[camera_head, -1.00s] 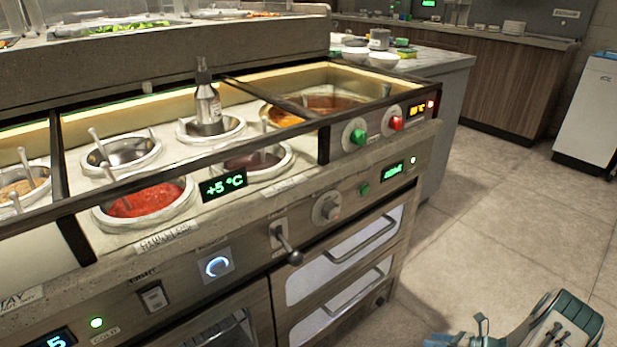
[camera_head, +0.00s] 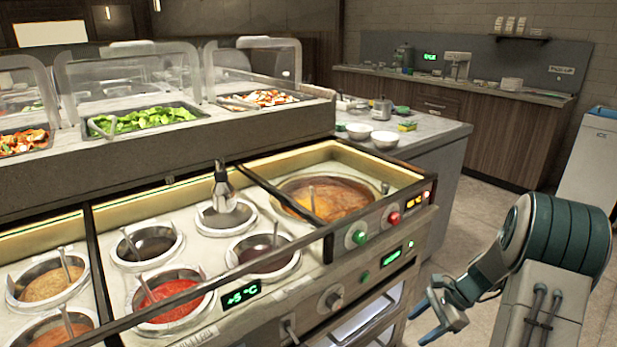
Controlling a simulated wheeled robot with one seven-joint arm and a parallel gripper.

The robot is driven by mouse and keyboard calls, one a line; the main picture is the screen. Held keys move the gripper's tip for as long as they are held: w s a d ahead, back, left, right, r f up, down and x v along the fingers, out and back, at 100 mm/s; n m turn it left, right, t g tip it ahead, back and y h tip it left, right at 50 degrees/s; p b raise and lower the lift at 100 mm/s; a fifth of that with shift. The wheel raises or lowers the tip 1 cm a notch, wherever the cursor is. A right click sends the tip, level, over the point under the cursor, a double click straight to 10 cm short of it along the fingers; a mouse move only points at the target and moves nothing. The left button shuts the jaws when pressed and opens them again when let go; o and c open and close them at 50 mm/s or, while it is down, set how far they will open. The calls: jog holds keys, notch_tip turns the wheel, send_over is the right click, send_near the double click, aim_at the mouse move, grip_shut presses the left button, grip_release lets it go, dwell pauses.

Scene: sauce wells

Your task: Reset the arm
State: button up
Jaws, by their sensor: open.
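My gripper (camera_head: 432,318) is at the lower right, on the aisle side of the sauce counter. Its two blue-tipped fingers are spread apart with nothing between them. My arm (camera_head: 555,240) rises bent at the right edge of the view. The gripper is clear of the sauce wells and appears apart from the counter front.
The sauce counter (camera_head: 205,335) holds several round wells, including a red sauce (camera_head: 172,298) and a large brown pot (camera_head: 330,200). A bottle (camera_head: 222,188) stands in one well. Salad trays (camera_head: 145,120) sit behind glass. Open floor (camera_head: 470,215) lies to the right.

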jog(key=s+a+r+n+t+h+p, duration=0.1)
jog(key=s+a+r+n+p, duration=0.3)
jog(key=r, duration=0.8)
jog(key=s+a+r+n+h+p, duration=0.3)
jog(key=s+r+n+p, duration=0.3)
jog(key=r, duration=0.7)
jog(key=s+a+r+n+t+h+p, duration=0.1)
jog(key=s+a+r+n+h+p, duration=0.1)
jog(key=s+a+r+n+p, duration=0.3)
jog(key=s+r+n+p, duration=0.1)
jog(key=s+r+p, duration=0.3)
jog(key=r, duration=0.4)
jog(key=shift+s+a+r+t+h, duration=0.3)
jog(key=shift+s+a+h, duration=0.1)
jog(key=shift+s, duration=0.15)
